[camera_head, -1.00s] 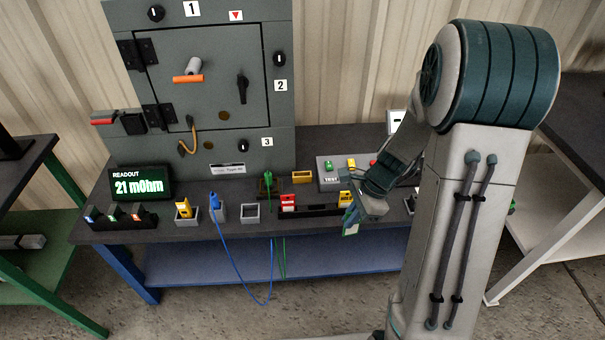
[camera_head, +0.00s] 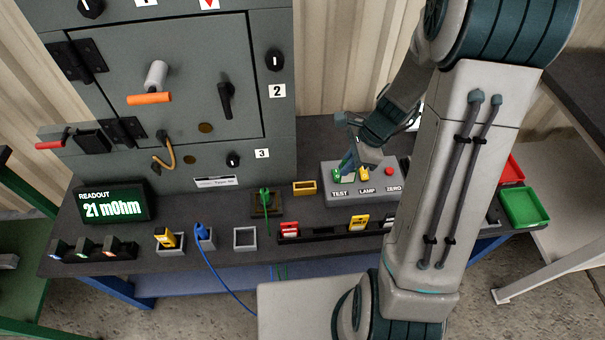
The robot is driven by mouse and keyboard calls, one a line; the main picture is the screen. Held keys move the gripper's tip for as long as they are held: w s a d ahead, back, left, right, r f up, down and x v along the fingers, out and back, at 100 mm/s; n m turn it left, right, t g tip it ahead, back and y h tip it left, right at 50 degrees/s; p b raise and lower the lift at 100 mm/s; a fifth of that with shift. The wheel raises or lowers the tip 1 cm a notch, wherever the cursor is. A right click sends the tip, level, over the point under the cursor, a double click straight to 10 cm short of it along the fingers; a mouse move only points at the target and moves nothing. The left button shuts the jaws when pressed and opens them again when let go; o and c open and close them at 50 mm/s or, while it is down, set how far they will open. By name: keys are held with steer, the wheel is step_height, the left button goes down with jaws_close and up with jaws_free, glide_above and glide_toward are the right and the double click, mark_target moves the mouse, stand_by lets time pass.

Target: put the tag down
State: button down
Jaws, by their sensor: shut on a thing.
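My gripper (camera_head: 347,163) is shut, with its jaws low over the left part of the grey button box (camera_head: 345,196), near the green TEST button. The tag between its jaws is small and mostly hidden by the fingers. I cannot tell whether it touches the box. A red tag (camera_head: 289,229) and a yellow tag (camera_head: 359,222) stand in the dark rack at the bench's front.
The grey cabinet (camera_head: 225,150) stands behind at left. The readout (camera_head: 112,204) shows 21 mOhm. An empty grey square holder (camera_head: 245,239) and a yellow holder (camera_head: 304,188) sit on the bench. Red (camera_head: 512,169) and green (camera_head: 525,207) trays lie at right. A blue cable hangs over the front edge.

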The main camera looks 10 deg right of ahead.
steer(key=shift+w+a+f+b, duration=0.1)
steer(key=shift+w+a+f, duration=0.8)
steer(key=shift+a+f, duration=0.9)
steer(key=shift+w+a+f+b, duration=0.15)
steer(key=shift+w+a+f, duration=0.75)
steer(key=shift+a+f, duration=0.85)
steer(key=shift+w+a+f+b, duration=0.1)
steer(key=shift+w+a+f, duration=0.8)
steer(key=shift+a+f, duration=0.9)
steer(key=shift+d+f, duration=0.15)
steer(key=shift+f, duration=0.2)
steer(key=c, duration=1.9)
jaws_free()
steer(key=shift+r, duration=0.1)
